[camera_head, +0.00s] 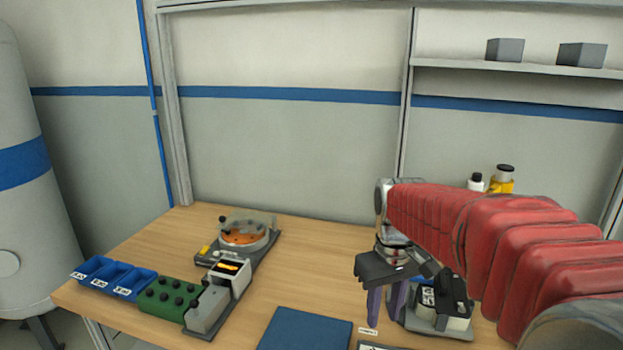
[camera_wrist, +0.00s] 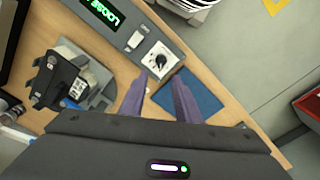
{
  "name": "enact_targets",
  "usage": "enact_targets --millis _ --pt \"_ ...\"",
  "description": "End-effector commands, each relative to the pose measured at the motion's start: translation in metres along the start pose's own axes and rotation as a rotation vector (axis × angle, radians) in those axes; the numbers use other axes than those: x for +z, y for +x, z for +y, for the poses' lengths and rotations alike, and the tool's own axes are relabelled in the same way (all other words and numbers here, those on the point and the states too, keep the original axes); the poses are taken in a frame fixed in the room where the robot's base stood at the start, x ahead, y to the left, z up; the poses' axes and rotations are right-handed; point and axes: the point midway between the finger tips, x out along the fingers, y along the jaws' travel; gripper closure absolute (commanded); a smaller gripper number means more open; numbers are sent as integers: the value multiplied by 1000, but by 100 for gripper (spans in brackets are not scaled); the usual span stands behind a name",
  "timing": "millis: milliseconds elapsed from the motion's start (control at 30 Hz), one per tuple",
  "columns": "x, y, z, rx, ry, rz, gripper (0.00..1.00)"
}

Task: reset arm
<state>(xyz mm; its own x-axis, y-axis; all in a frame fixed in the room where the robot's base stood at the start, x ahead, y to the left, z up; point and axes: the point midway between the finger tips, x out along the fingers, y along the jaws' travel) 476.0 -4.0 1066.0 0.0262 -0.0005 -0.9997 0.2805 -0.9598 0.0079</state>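My arm, in a red ribbed sleeve, reaches in from the right in the head view. My gripper (camera_head: 384,310) hangs from its end with purple fingers pointing down, above the right part of the wooden table. In the wrist view my gripper (camera_wrist: 161,80) has its two fingers apart, with nothing visible between them but the bench and part of a control panel below. How far the fingertips are above the bench is hard to tell.
A black-and-white device (camera_head: 444,304) stands close to the right of my gripper. A blue mat (camera_head: 304,330) lies left of it. A knob panel (camera_wrist: 150,55) has a green display. Blue bins (camera_head: 115,278), a green block (camera_head: 166,298) and a round-bowl machine (camera_head: 245,235) stand left. Mid-table is clear.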

Motion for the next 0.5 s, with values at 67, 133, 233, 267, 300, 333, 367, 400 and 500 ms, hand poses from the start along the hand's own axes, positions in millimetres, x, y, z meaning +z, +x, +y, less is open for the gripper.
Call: enact_targets --millis 67,133,233,267,300,333,367,400,500 --pt "9 7 -3 3 36 10 70" --pt "18 8 -6 7 67 28 70" --pt "30 9 -10 13 104 55 70" --pt "34 9 -11 15 115 64 70" --pt "40 8 -12 18 128 76 70" --pt "44 8 -14 19 139 85 70" --pt "48 8 -15 21 149 96 70" --pt "54 7 -17 23 162 110 70" --pt "69 5 -22 29 192 146 70"
